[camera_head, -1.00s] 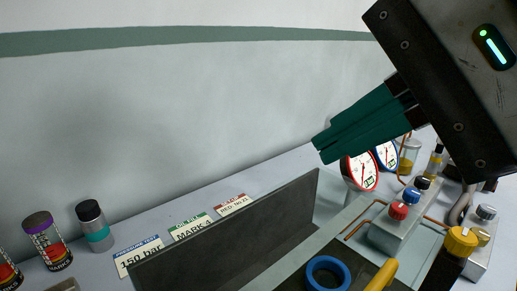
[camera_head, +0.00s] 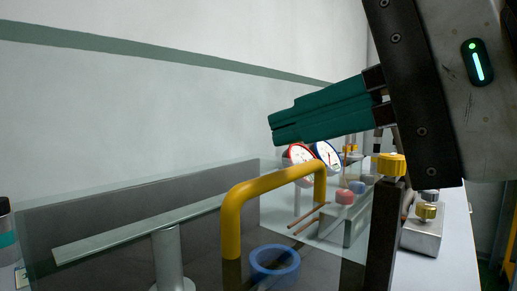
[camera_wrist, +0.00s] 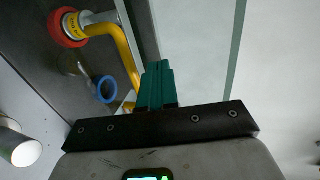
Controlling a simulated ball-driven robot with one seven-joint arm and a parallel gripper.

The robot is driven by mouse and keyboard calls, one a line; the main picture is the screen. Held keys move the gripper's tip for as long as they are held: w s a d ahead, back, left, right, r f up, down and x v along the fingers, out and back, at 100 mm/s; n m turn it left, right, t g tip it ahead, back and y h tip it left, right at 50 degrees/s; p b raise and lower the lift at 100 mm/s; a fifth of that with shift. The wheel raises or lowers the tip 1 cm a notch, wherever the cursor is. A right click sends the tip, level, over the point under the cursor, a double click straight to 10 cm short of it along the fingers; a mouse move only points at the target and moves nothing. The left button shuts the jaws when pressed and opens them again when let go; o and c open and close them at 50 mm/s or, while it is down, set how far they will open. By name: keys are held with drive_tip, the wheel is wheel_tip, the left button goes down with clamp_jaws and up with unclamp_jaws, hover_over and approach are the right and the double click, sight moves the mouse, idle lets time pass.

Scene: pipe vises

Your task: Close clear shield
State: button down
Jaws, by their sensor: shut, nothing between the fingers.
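The clear shield (camera_head: 110,210) is a see-through, slightly dark sheet across the lower part of the head view. A yellow bar handle (camera_head: 232,220) shows in front of it, and the bench parts behind look tinted through it. I cannot tell the shield's exact angle. My gripper (camera_head: 271,130) has teal fingers pressed together, with nothing between them. It is in the air above the handle, apart from it. In the wrist view, my gripper (camera_wrist: 157,64) points past a yellow bar (camera_wrist: 127,52) on its left, with a visible gap at the fingertips.
A red-rimmed gauge (camera_head: 299,162) and a blue-rimmed gauge (camera_head: 327,155) stand behind, beside a valve block with knobs. A blue ring (camera_head: 275,262) lies low in the middle.

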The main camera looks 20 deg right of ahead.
sight(320, 166)
drive_tip(key=shift+s+d+f+t+y+b, duration=0.1)
drive_tip(key=shift+s+f+t+y+b, duration=0.1)
drive_tip(key=shift+f+b, duration=0.6)
drive_tip(key=shift+s+d+f+t+y+b, duration=0.1)
drive_tip(key=shift+s+f+t+b, duration=0.1)
drive_tip(key=shift+f+b, duration=0.55)
drive_tip(key=shift+r, duration=0.1)
